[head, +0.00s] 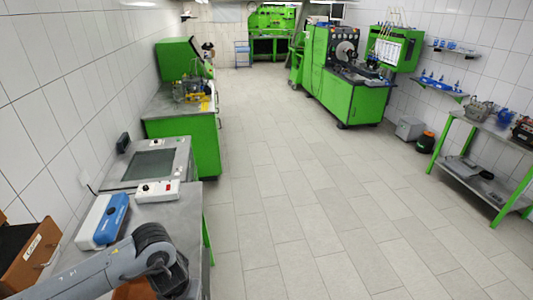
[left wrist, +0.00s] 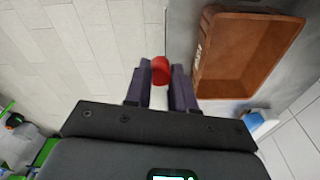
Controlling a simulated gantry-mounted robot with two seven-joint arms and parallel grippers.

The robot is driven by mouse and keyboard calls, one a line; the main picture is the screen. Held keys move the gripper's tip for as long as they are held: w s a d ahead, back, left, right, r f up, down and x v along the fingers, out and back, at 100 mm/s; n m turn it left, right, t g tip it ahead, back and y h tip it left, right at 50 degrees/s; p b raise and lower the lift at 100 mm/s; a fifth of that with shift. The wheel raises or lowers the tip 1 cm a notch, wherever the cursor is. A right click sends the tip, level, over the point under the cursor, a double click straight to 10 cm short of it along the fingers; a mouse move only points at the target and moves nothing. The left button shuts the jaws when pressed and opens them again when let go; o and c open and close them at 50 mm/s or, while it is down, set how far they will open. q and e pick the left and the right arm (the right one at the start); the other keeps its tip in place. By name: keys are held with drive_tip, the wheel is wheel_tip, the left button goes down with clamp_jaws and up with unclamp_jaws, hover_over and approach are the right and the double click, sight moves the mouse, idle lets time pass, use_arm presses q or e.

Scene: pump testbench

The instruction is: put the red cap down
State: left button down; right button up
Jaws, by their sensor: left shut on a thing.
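In the left wrist view, my left gripper (left wrist: 161,82) is shut on the red cap (left wrist: 160,69), which sits between its two dark fingertips. The cap is near the grey table's edge (left wrist: 180,30), with the tiled floor to its left in the picture. I cannot tell its height. In the head view my left arm reaches in from the bottom left, but its gripper and the cap do not show. My right gripper is in neither view.
A brown-orange crate (left wrist: 262,15) stands on the table, right of the cap in the wrist view, and looks empty. In the head view a blue and white device (head: 104,220) and a white control box (head: 157,190) are on the bench. A labelled brown crate (head: 30,265) stands bottom left.

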use_arm(q)
drive_tip(key=s+r+p, duration=0.7)
drive_tip(key=r+p, duration=0.1)
drive_tip(key=shift+p, duration=0.4)
